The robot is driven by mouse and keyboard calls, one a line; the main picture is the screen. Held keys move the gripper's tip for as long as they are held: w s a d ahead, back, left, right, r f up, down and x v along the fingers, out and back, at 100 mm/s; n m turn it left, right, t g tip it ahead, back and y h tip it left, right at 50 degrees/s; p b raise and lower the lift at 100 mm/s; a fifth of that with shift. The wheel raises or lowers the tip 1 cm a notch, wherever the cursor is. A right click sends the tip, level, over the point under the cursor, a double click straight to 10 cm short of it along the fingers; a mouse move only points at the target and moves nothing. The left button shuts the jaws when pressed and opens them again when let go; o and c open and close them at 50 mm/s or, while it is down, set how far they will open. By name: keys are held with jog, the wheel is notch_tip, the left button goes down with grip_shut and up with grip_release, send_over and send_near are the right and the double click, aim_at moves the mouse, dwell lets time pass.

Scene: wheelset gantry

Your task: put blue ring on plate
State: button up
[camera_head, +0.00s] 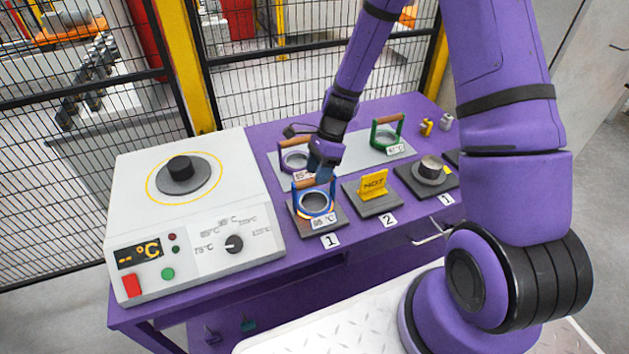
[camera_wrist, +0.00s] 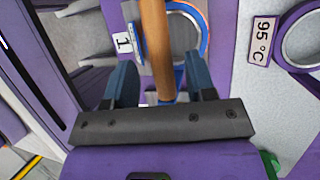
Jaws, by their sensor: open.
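The blue ring (camera_head: 301,203) with a wooden handle stands on the dark pad marked 1, with a "°C" tag on its front. It also shows in the wrist view (camera_wrist: 206,34), partly cut off at the top. My gripper (camera_head: 320,170) is just above its handle. In the wrist view my open fingers (camera_wrist: 161,84) are either side of the wooden handle (camera_wrist: 155,40); I cannot tell whether they touch it. The round dark plate (camera_head: 166,186), inside a yellow circle, is on top of the white heater at left, with a black knob at its centre.
The white heater (camera_head: 130,210) has a display, buttons and a dial. A purple ring (camera_head: 285,160) and a green ring (camera_head: 398,141) stand on the grey strip behind.

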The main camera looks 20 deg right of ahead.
jog(key=s+d+r+n+t+h, duration=0.1)
jog(key=d+r+n, duration=0.1)
jog(key=r, duration=0.7)
jog(key=s+d+r+n+t, duration=0.1)
jog(key=d+r+n, duration=0.1)
jog(key=r, duration=0.7)
jog(key=s+d+r+n+t+h, duration=0.2)
jog(key=s+r+n+t, duration=0.3)
jog(key=s+r+n, duration=0.9)
jog(key=s+r+h, duration=0.1)
jog(key=s+r, duration=0.3)
jog(key=s, duration=0.4)
jog(key=shift+r+h, duration=0.3)
